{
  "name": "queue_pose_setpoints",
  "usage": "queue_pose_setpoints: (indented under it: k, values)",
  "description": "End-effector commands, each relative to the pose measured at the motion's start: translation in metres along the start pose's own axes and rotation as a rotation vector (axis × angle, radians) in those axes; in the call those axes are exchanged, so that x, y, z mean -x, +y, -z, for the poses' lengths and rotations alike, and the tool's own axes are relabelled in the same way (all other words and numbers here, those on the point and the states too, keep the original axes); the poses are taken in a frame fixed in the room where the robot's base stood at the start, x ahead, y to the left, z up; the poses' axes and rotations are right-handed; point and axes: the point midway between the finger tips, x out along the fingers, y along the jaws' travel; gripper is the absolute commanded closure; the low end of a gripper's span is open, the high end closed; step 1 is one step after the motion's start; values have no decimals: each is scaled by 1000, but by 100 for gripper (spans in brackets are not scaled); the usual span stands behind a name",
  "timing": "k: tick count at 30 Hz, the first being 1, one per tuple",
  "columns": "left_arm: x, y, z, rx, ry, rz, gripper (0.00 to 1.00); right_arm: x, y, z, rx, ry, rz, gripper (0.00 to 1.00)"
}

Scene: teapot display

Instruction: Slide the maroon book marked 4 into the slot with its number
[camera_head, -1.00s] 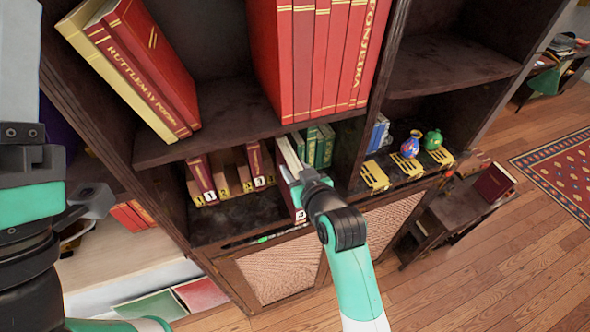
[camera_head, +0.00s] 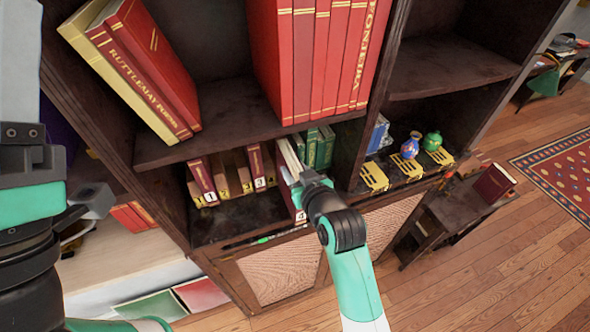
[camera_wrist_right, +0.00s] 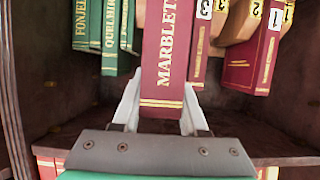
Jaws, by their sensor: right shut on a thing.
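The maroon book (camera_wrist_right: 165,55) with gold lettering is upright between the fingers of my right gripper (camera_wrist_right: 160,108) in the right wrist view. In the head view my right gripper (camera_head: 308,184) reaches into the lower shelf, and the book (camera_head: 299,200) shows there with a white label at its bottom, too small to read surely. Left of it stand a maroon book labelled 1 (camera_head: 203,178) and another labelled 3 (camera_head: 257,167), among wooden holders (camera_head: 236,172) with yellow number tags. The slot for 4 is hidden. My left gripper (camera_head: 88,203) is partly visible at the left edge.
Green books (camera_head: 320,146) stand close to the right of the held book. A shelf board with large red books (camera_head: 300,60) hangs above. A divider (camera_head: 352,150) is further right, then yellow stands (camera_head: 373,177) with a blue vase (camera_head: 410,147) and a green one (camera_head: 432,141).

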Motion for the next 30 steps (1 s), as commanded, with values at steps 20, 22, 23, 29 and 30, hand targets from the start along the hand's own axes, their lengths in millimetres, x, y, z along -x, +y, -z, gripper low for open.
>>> queue_pose_setpoints:
  k: [20, 22, 23, 29, 30]
  values:
    - [2, 0, -2, 0, 0, 0, 50, -2, 0, 4, 0, 8, 0, 100]
    - [4, 0, -3, 0, 0, 0, 50, -4, 0, 4, 0, 7, 0, 100]
    - [4, 0, -4, 0, 0, 0, 50, -5, 0, 4, 0, 7, 0, 100]
    - [4, 0, -3, 0, 0, 0, 50, -5, 0, 6, 0, 7, 0, 100]
    - [4, 0, -3, 0, 0, 0, 50, -5, 0, 6, 0, 7, 0, 100]
